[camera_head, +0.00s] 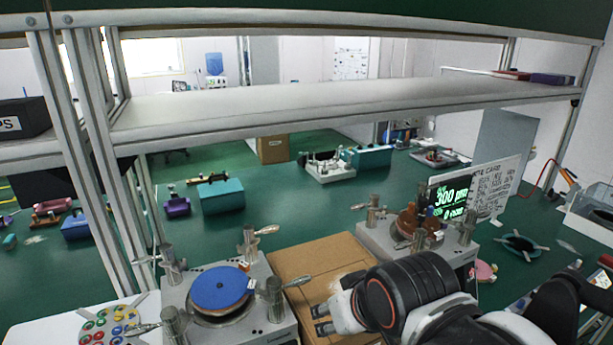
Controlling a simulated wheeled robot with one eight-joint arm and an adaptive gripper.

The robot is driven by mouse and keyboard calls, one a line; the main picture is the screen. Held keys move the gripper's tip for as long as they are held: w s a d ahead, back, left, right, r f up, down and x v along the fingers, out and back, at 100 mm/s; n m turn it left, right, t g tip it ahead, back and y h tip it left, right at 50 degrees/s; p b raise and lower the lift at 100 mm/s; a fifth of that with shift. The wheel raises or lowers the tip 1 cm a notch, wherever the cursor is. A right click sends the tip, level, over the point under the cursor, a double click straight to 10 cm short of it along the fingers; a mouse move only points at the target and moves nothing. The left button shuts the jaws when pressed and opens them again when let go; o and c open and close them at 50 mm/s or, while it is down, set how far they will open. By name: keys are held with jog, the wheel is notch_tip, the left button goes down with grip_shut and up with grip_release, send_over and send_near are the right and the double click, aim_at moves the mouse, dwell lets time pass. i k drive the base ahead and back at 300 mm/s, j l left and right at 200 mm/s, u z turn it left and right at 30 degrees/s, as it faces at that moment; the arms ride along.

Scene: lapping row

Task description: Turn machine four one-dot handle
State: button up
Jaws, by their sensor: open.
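A lapping machine (183,297) with a blue disc (219,287) stands at the front left. Metal posts with lever handles rise around its disc; one handle (297,282) points right, towards my gripper, and another handle (267,230) is at the back. A second machine (378,237) with a brown disc (408,222) stands to the right, behind my arm, which partly hides it. I cannot read machine numbers or dot marks on either. My gripper (322,320) is open and empty over the brown board, right of the blue-disc machine, apart from the handle.
A tray of coloured pieces (110,322) is at the lower left. A lit display (451,197) and a white sign (490,187) stand behind the right machine. A shelf (300,105) on metal uprights crosses above the green bench.

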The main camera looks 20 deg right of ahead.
aim_at(420, 240)
jog(key=z, duration=1.1)
